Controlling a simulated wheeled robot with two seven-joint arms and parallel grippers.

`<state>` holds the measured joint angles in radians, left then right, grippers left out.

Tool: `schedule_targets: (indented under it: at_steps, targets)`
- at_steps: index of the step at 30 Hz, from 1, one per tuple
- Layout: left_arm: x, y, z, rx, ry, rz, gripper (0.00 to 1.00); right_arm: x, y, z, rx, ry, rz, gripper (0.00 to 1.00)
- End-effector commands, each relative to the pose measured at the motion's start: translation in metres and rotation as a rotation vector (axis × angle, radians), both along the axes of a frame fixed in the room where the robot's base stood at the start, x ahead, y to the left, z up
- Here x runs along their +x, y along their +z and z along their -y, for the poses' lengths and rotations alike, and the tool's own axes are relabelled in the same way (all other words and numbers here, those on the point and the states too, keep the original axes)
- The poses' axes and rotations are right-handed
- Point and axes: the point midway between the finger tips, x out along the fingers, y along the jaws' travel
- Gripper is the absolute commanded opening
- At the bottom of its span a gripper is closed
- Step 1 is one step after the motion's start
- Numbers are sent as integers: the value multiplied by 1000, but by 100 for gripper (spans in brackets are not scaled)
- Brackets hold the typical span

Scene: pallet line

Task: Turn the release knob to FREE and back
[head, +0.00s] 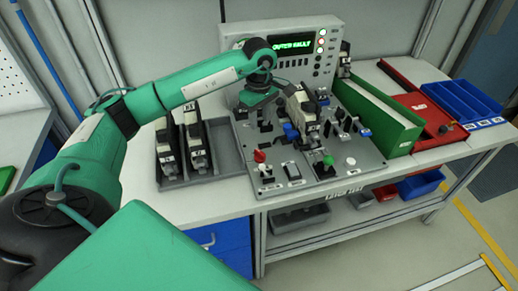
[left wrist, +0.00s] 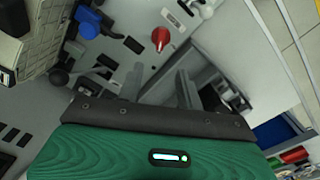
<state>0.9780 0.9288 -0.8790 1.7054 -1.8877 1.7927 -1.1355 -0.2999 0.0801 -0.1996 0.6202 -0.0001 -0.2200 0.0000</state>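My left gripper (head: 262,108) hangs over the left part of the grey control panel (head: 240,150), in front of the display box. In the left wrist view its fingers (left wrist: 160,85) look spread, with nothing seen between them. A red knob (head: 260,157) stands at the panel's front left corner; it also shows in the left wrist view (left wrist: 160,38), beyond the fingertips and apart from them. A green knob (head: 328,161) is farther right on the panel. I cannot read the panel labels, so I cannot tell which control is the release knob. My right gripper is not in view.
A display box (head: 285,62) with green text and red lamps stands behind the panel. A pale, dark-trimmed device (head: 301,108) rises from the panel. Similar devices (head: 197,145) sit in a grey tray at left. A green bin (head: 385,118) and red tray (head: 415,105) stand right.

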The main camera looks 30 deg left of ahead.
Motion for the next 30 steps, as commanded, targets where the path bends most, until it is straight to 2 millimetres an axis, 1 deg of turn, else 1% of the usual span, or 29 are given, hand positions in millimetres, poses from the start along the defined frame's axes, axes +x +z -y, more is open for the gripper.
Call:
schedule_targets:
  at_steps: [2, 5, 8, 15, 21, 25, 30]
  targets:
    - [-1, -3, -3, 11, 1, -6, 36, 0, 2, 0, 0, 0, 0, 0]
    - [-1, -14, -3, 12, 1, -9, 36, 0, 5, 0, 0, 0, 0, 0]
    - [-2, -31, -2, 10, 1, -10, 36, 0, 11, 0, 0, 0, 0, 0]
    - [-2, -83, -2, 8, 1, -10, 36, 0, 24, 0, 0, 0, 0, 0]
    - [-1, -117, -1, 7, 1, -8, 36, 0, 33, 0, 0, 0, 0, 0]
    - [-1, -131, -2, 7, 2, -6, 36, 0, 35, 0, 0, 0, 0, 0]
    - [-1, -137, -2, 8, 1, -5, 36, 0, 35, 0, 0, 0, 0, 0]
